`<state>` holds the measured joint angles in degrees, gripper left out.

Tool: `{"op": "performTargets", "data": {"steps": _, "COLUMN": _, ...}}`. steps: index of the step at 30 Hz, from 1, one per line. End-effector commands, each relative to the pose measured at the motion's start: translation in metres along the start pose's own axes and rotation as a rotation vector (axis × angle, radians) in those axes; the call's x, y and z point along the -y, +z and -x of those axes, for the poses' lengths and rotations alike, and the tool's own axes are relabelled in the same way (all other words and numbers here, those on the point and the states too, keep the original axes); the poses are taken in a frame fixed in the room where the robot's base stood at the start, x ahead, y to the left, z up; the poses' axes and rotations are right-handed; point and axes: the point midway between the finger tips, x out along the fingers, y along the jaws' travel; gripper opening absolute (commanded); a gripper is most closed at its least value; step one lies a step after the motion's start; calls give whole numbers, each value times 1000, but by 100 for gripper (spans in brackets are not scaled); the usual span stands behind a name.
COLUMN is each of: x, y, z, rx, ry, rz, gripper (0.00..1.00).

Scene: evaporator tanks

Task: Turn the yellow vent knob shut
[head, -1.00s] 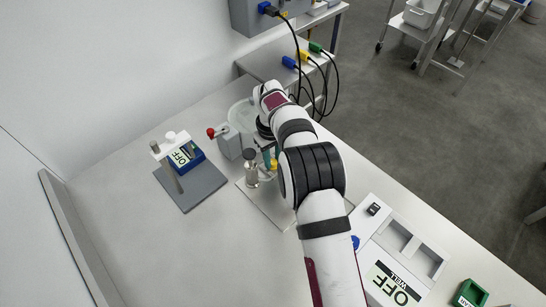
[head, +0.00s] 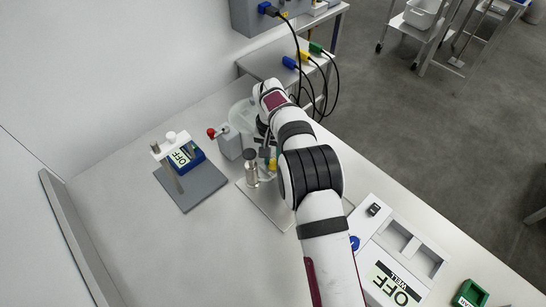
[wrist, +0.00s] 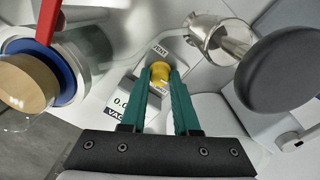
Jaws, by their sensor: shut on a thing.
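The yellow vent knob (wrist: 160,72) is at the upper middle of the wrist view, just below a VENT label (wrist: 160,50). My gripper (wrist: 162,78) has two green fingers, one on each side of the knob, and is shut on it. In the head view the yellow knob (head: 273,165) shows as a small patch beside my arm. The gripper is mostly hidden there by the arm. The knob's turn angle cannot be read.
A metal vessel (wrist: 215,38) and a dark round part (wrist: 288,68) stand close to the right of my fingers. A display marked VAC (wrist: 122,108) lies to the left. In the head view, a grey stand plate (head: 190,188) is left, and a white WELL box (head: 432,262) is right.

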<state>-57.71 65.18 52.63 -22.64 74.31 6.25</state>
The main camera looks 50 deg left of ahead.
Motion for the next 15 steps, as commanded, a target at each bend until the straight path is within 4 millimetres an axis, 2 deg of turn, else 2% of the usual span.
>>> {"op": "performTargets", "data": {"steps": 15, "x": 0, "y": -1, "z": 1, "rx": -1, "ry": -2, "rz": -96, "gripper": 0}}
